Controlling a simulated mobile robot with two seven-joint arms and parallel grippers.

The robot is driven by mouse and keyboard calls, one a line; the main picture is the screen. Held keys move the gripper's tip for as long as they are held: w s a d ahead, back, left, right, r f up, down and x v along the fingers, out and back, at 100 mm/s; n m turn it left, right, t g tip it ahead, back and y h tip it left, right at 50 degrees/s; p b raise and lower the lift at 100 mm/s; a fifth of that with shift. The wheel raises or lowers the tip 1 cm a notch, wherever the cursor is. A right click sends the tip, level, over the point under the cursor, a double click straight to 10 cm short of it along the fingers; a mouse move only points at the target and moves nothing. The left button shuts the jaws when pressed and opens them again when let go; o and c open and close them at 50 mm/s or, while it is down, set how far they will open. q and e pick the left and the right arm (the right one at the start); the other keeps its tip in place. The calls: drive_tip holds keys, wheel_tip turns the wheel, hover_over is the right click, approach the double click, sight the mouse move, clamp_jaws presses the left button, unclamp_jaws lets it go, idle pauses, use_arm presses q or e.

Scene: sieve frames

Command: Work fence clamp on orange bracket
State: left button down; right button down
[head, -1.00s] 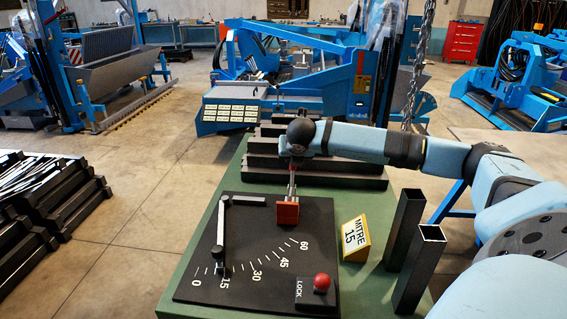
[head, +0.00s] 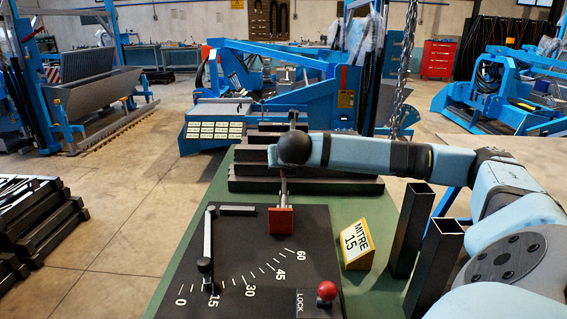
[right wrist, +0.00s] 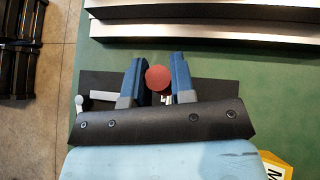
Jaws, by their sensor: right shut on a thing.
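The orange-red bracket (head: 281,221) stands at the top edge of the black mitre plate (head: 232,262). A slim metal upright of the clamp (head: 283,187) rises from it toward the end of my right arm. In the right wrist view a round red knob (right wrist: 158,77) sits between the two blue-grey fingers of my right gripper (right wrist: 158,66), which is shut on it. In the head view my black wrist joint hides most of the gripper. The grey fence arm (head: 208,235) lies on the plate with its lower end near 15. My left gripper is not in view.
A red LOCK knob (head: 327,290) is at the plate's lower right. A yellow MITRE 15 sign (head: 356,243) and two black square tubes (head: 411,230) stand right of it, under my arm. Dark steel bars (head: 300,180) lie behind the bracket.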

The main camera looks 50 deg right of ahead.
drive_tip(key=c, duration=1)
unclamp_jaws()
drive_tip(key=shift+o, duration=0.2)
drive_tip(key=shift+s+a, duration=0.1)
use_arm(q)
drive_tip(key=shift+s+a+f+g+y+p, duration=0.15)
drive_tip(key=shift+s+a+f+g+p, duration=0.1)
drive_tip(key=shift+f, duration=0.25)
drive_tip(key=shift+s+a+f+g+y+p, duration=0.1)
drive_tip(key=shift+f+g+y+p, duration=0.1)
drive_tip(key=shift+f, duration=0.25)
use_arm(e)
drive_tip(key=v, duration=1.3)
drive_tip(key=shift+s+a+r, duration=0.2)
drive_tip(key=shift+s, duration=0.1)
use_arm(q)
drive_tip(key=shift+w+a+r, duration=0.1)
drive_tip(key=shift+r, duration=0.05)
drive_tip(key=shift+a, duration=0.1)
use_arm(e)
drive_tip(key=shift+f, duration=0.1)
